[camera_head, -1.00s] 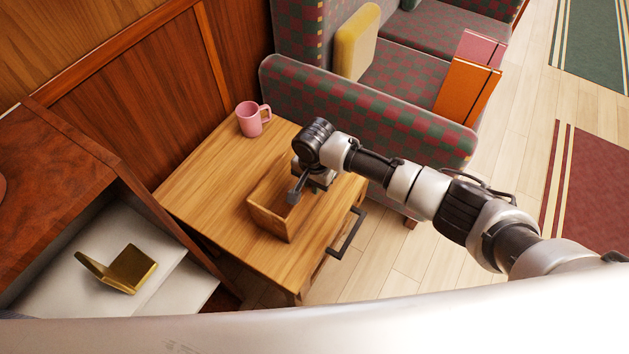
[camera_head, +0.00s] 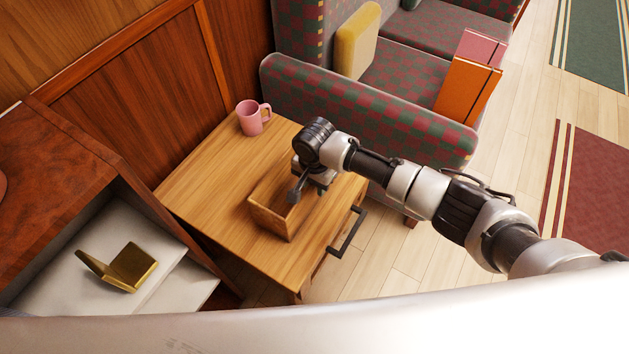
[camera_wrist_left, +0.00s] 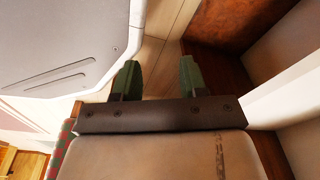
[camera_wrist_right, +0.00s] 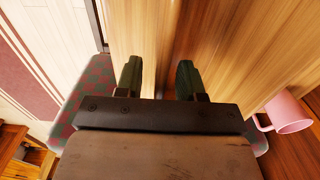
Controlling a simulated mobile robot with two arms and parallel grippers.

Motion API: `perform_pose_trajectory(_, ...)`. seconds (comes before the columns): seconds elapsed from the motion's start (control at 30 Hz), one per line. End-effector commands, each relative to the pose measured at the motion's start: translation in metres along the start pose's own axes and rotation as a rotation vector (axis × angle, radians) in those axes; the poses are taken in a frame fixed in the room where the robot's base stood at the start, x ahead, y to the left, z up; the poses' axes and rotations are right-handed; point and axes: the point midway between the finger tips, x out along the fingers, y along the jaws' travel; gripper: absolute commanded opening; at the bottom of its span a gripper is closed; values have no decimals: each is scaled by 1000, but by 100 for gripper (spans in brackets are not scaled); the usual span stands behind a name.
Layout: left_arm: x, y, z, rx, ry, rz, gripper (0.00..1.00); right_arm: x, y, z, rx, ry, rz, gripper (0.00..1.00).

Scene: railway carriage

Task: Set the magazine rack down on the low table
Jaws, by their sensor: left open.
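The magazine rack (camera_head: 267,219) is an open-topped wooden box. It appears to rest upright on the low wooden table (camera_head: 205,185), towards its right front part. My right gripper (camera_head: 303,190) is over the rack's right end and hides part of it. In the right wrist view its two fingers (camera_wrist_right: 159,77) stand well apart, with wood surfaces beyond; I cannot tell whether either finger touches the rack. My left gripper is outside the head view. The left wrist view shows its fingers (camera_wrist_left: 159,80) apart and empty.
A pink mug (camera_head: 252,118) stands at the table's back corner. A dark handle (camera_head: 347,234) sticks out from the table's right side. A checkered seat (camera_head: 370,105) stands behind. A gold hinged object (camera_head: 128,268) lies on a pale shelf at left. The table's left part is clear.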

Motion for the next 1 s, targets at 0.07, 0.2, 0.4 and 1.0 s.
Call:
perform_pose_trajectory(0.07,0,0,0,0,0,0,43,4,3,0,1,-2,9,38)
perform_pose_trajectory(0.2,-1,0,0,0,2,0,43,-1,2,0,1,-1,6,38)
perform_pose_trajectory(0.4,7,1,31,2,-27,2,43,-30,1,0,0,-1,2,38)
perform_pose_trajectory(1.0,15,1,85,12,-47,3,43,-108,0,0,0,-1,1,38)
